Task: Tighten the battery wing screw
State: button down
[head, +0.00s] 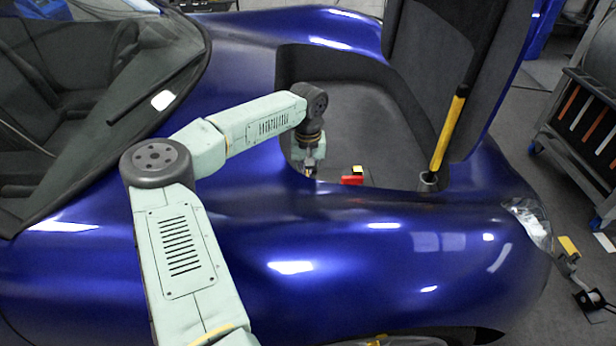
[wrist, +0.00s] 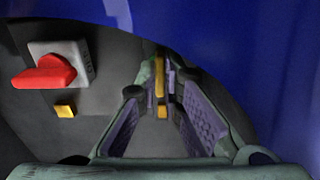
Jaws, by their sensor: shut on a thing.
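My gripper (head: 308,168) reaches down into the open front compartment of the blue car. In the wrist view its two purple-padded fingers (wrist: 163,92) close in around a narrow yellow piece, which looks like the wing screw (wrist: 160,76). The fingers are shut on it. Its lower end and whatever it sits in are hidden by the fingers and the dark surroundings. I cannot tell how far it is turned. In the head view the gripper and the edge of the bodywork largely hide this spot.
A red rotary switch (wrist: 44,73) on a grey plate sits left of the fingers, with a small yellow block (wrist: 64,111) below it. The switch shows right of my gripper in the head view (head: 352,180). The blue fender (head: 400,240) borders the compartment closely. A yellow-black strut (head: 448,135) stands to the right.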

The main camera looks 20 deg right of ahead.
jog(key=c, duration=1.7)
grip_release()
jog(key=shift+r, duration=0.1)
notch_tip(320, 180, up, 12)
jog(key=shift+f, duration=0.1)
jog(key=shift+s, duration=0.1)
